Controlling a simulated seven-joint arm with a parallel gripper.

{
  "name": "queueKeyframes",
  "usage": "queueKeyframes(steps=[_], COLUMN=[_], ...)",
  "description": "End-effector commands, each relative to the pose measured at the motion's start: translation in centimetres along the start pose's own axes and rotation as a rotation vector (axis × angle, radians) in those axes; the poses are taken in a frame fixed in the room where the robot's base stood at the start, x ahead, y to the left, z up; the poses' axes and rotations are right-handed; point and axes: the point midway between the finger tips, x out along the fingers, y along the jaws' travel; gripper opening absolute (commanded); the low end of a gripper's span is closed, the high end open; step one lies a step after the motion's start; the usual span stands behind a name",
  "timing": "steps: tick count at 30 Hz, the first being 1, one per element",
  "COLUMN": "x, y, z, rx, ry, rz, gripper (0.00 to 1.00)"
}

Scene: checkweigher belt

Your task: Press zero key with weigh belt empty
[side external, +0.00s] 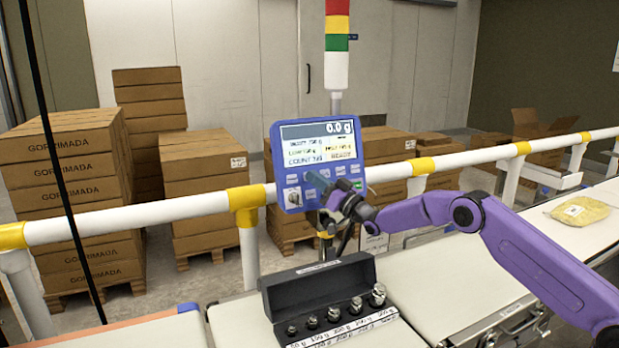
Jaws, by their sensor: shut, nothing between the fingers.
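The blue weigher terminal (317,163) stands behind the belts, and its screen (318,143) reads 0.0 g. Rows of keys (310,180) lie below the screen; their labels are too small to read, so I cannot pick out the zero key. My gripper (329,196) is shut and empty at the terminal's lower right keys, covering some of them. I cannot tell whether it touches a key. A pale belt section (450,285) lies below my purple arm, with no product seen on its visible part.
A black case of metal weights (318,270) stands open at the front middle. A yellow bag (578,212) lies on the right-hand belt. A white and yellow rail (160,211) runs behind the belts. Stacked cartons (70,190) and a light tower (337,60) stand behind.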

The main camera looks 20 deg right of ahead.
Motion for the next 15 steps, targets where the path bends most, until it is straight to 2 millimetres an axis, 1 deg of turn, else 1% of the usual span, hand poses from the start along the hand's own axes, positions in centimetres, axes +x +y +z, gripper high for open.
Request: queueKeyframes(steps=[9,15], x=[-1.0,-1.2], y=[-0.6,-0.8], z=[-0.7,-0.8], rx=[0.001,0.0], ry=[-0.001,0.0], rz=[0.001,0.001], gripper=[0.0,0.0])
